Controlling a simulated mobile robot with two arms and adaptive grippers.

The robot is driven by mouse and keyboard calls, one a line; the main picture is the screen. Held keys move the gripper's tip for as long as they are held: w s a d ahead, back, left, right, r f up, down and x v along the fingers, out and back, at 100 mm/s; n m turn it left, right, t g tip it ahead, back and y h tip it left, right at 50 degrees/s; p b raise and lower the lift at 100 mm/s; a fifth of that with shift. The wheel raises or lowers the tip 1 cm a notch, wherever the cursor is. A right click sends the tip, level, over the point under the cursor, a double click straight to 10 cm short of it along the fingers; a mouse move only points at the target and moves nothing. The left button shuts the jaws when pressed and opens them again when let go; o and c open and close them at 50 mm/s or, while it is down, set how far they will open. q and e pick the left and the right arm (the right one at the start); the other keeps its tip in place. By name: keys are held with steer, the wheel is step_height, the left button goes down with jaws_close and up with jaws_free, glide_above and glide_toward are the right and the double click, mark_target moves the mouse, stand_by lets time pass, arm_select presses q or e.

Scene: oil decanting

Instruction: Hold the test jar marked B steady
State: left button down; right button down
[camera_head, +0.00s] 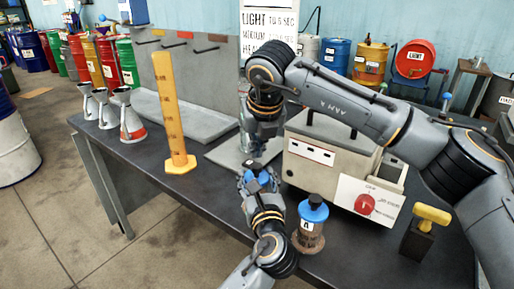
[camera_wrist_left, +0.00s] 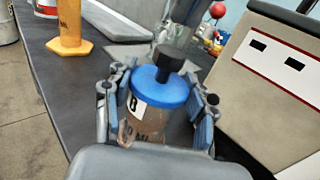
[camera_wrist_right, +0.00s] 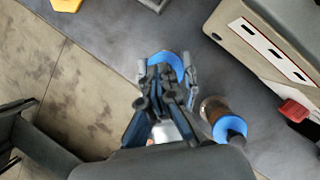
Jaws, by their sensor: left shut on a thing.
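The test jar marked B has a blue lid (camera_wrist_left: 160,88) with a black knob, a white label and brownish content in its clear lower part. My left gripper (camera_wrist_left: 158,112) is shut around it, one finger on each side, and the jar looks about upright. In the head view my left gripper (camera_head: 260,180) is over the dark table, and the jar is mostly hidden. My right gripper (camera_head: 262,142) is just above and behind it. In the right wrist view its fingertips (camera_wrist_right: 165,80) look drawn together in front of jar B's blue lid (camera_wrist_right: 163,58), with nothing clearly between them.
Jar A (camera_head: 312,224), also blue-lidded, stands right of jar B, close to my left gripper. A beige machine (camera_head: 340,152) stands behind it. A yellow gauge (camera_head: 170,110) and several funnel-topped cans (camera_head: 130,122) stand left. The table (camera_head: 215,215) front edge is near.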

steer(key=c, duration=1.6)
jaws_free()
arm_select(q)
steer(key=shift+r, duration=0.1)
arm_select(e)
steer(key=v, duration=1.2)
arm_select(q)
steer(key=shift+c, duration=1.9)
jaws_free()
